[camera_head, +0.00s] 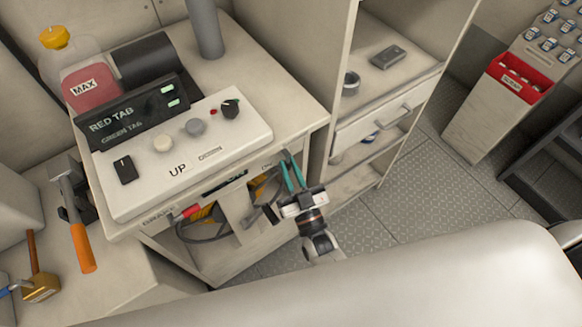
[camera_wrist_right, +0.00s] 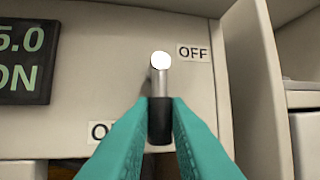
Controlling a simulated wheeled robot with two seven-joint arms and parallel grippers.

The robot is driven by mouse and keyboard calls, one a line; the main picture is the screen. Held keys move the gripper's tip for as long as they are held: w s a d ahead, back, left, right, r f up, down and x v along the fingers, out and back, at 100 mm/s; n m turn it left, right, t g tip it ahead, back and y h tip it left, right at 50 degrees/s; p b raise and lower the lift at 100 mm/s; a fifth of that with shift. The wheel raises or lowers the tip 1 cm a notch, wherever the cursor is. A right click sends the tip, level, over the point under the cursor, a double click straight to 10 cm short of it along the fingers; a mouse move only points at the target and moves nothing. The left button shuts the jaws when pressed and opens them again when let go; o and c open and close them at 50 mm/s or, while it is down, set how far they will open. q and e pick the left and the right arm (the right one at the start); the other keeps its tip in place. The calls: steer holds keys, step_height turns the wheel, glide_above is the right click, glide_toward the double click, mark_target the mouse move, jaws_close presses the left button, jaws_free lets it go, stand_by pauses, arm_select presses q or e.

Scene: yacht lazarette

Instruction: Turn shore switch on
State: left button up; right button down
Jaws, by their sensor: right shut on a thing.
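My right gripper (camera_head: 289,162), with teal fingers, is at the front face of the cabinet below the control panel. In the right wrist view the gripper (camera_wrist_right: 160,105) is shut on the black grip of the shore switch lever (camera_wrist_right: 160,88). The lever's bright metal shaft points down in that view. An OFF label (camera_wrist_right: 193,53) is to the right of the lever's upper end. A second label (camera_wrist_right: 101,131), partly hidden by a finger with only an O readable, is at the lower left beside the grip. My left gripper is not in view.
A dark display (camera_wrist_right: 22,62) reading "5.0" and "ON" is left of the lever. The white control panel (camera_head: 180,150) has knobs and a black rocker. An orange-handled hammer (camera_head: 80,235) lies at left. An open shelf unit (camera_head: 350,125) stands close right of the gripper.

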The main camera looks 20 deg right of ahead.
steer(key=shift+f, duration=0.15)
steer(key=c, duration=1.4)
jaws_free()
steer(key=shift+s, duration=0.1)
steer(key=b+v, duration=0.3)
steer(key=v, duration=0.9)
